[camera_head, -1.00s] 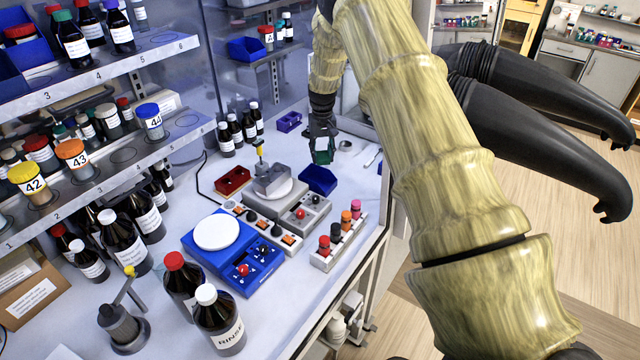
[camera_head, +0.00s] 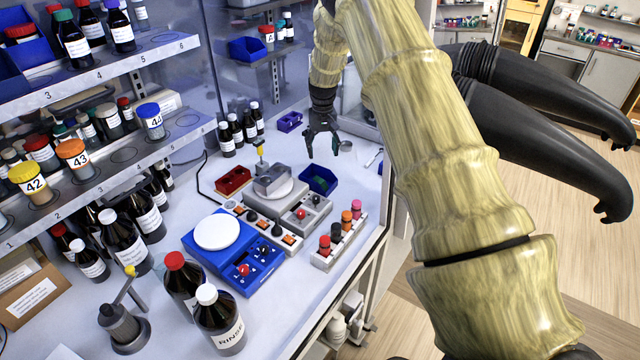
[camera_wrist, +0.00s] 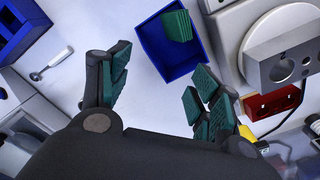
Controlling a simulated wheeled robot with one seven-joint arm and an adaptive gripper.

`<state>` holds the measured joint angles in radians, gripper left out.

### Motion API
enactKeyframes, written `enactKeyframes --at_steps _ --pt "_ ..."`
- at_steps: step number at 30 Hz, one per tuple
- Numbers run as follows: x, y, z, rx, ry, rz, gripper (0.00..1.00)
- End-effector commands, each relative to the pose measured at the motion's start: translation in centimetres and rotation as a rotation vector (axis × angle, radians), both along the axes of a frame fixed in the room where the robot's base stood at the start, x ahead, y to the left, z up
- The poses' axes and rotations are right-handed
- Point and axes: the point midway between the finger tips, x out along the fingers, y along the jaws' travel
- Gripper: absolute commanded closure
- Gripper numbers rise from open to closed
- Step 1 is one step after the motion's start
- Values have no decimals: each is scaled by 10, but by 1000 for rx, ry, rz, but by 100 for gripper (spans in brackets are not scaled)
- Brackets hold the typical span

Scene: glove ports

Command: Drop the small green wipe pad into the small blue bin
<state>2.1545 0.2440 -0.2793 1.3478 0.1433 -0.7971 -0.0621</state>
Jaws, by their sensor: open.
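The small green wipe pad (camera_wrist: 177,25) lies inside the small blue bin (camera_wrist: 157,58), against its upper end in the wrist view. In the head view the bin (camera_head: 331,184) stands on the bench beside the grey balance, and a green patch of the pad (camera_head: 319,182) shows inside it. My gripper (camera_head: 323,155) is above and behind the bin, apart from it. Its fingers are spread and nothing is between them; in the wrist view they (camera_wrist: 160,95) frame bare bench just below the bin.
A rack of small capped bottles (camera_head: 340,238) stands in front. A metal spoon-like tool (camera_wrist: 52,62) lies on open bench. Several dark bottles (camera_head: 238,130) stand behind.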

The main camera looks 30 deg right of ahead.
Motion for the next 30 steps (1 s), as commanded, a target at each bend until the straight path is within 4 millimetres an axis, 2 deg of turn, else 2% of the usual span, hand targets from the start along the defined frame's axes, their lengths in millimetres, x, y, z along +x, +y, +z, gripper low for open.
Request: enactKeyframes --at_steps 9,15,21,30 --pt "1 0 59 -1 -2 1 37" --pt "1 -1 86 0 -1 1 37" --pt "0 -1 97 -1 1 1 37" --pt "0 -1 99 -1 1 1 37"
